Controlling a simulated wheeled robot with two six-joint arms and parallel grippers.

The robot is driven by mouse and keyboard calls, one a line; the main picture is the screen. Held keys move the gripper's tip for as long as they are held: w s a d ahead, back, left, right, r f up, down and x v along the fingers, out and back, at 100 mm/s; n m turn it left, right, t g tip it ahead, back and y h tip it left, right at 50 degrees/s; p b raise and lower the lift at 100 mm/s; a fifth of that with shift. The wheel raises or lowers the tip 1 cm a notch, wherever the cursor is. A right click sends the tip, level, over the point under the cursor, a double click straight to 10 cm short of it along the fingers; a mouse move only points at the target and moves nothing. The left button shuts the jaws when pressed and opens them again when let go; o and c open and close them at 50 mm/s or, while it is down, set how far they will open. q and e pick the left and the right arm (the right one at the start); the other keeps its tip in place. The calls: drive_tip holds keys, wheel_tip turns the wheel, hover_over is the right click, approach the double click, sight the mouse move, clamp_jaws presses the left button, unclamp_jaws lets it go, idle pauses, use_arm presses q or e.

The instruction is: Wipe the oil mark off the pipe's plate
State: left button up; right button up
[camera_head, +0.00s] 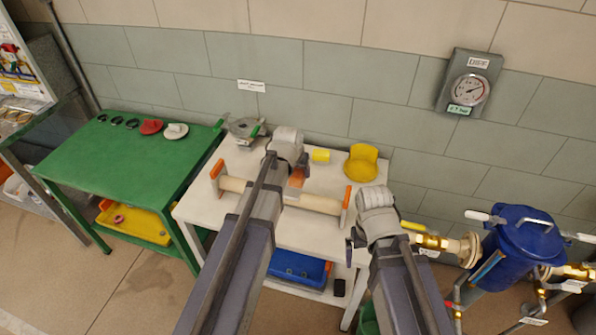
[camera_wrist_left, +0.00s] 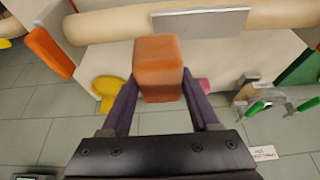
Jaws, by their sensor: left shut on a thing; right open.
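The beige pipe (camera_head: 318,203) lies across the white table between two orange end supports. It also shows at the top of the left wrist view (camera_wrist_left: 100,25). Its flat grey plate (camera_wrist_left: 205,22) faces that camera; I can make out no oil mark on the part that shows. My left gripper (camera_wrist_left: 158,85) is shut on an orange block (camera_wrist_left: 158,68), just beside the plate; I cannot tell whether they touch. The block also shows in the head view (camera_head: 297,178), partly hidden by my wrist. My right gripper (camera_head: 352,243) is open near the table's right edge.
A yellow block (camera_head: 320,155) and a yellow dish (camera_head: 361,163) are behind the pipe. A green-handled tool (camera_head: 245,128) lies at the back left. A green table (camera_head: 120,165) stands left. A blue vessel with brass piping (camera_head: 515,250) is at the right.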

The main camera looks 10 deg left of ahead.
use_arm(q)
wheel_tip(320, 180, up, 3)
drive_tip(key=p, duration=0.3)
drive_tip(key=shift+r, duration=0.1)
drive_tip(key=shift+d, duration=0.1)
idle(0.5)
